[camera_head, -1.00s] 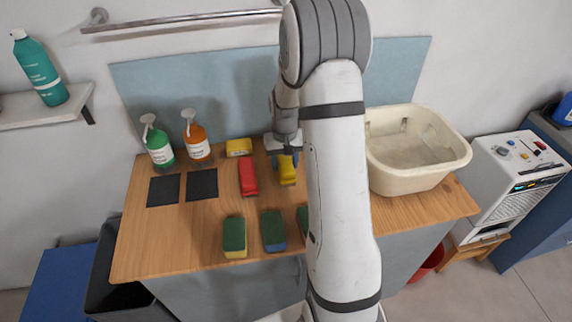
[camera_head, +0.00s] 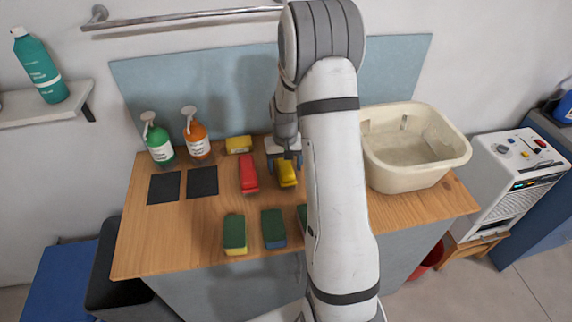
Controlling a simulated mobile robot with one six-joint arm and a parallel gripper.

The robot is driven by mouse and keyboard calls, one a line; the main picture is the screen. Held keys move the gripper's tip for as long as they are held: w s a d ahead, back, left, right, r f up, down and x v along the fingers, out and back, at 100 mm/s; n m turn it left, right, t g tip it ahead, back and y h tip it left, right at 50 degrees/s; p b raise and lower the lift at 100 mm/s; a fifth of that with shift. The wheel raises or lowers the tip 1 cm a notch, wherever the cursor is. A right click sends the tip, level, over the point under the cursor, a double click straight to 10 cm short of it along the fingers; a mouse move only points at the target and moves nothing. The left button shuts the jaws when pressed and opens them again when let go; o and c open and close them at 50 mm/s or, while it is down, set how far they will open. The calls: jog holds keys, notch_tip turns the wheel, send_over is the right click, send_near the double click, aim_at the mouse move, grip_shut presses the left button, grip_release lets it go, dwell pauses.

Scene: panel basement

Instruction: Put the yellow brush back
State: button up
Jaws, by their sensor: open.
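A yellow brush (camera_head: 287,175) lies on the wooden counter, just right of a red brush (camera_head: 248,174). My gripper (camera_head: 285,159) points down at the far end of the yellow brush. It is open, with its fingers at or just above that end. I cannot tell whether they touch it. My arm hides the counter to the right of the yellow brush.
A yellow block (camera_head: 239,144) lies behind the red brush. Green-topped sponges (camera_head: 234,232) line the front. Two dark pads (camera_head: 202,182), green (camera_head: 158,143) and orange (camera_head: 198,140) bottles stand left. A cream basin (camera_head: 413,150) stands right.

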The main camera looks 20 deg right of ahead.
aim_at(285, 164)
jog(key=shift+r, duration=0.1)
notch_tip(285, 164, up, 12)
jog(key=b, duration=0.2)
jog(key=s+a+r+n+t, duration=0.1)
jog(key=s+a+r, duration=0.5)
jog(key=s+r, duration=0.25)
jog(key=s+a+t, duration=0.1)
jog(key=s+a, duration=0.1)
jog(key=s, duration=0.6)
jog(key=s+a+n+t, duration=0.1)
jog(key=s+a, duration=0.1)
jog(key=s, duration=0.6)
jog(key=shift+a+r, duration=0.2)
jog(key=shift+a, duration=0.2)
jog(key=shift+s, duration=0.1)
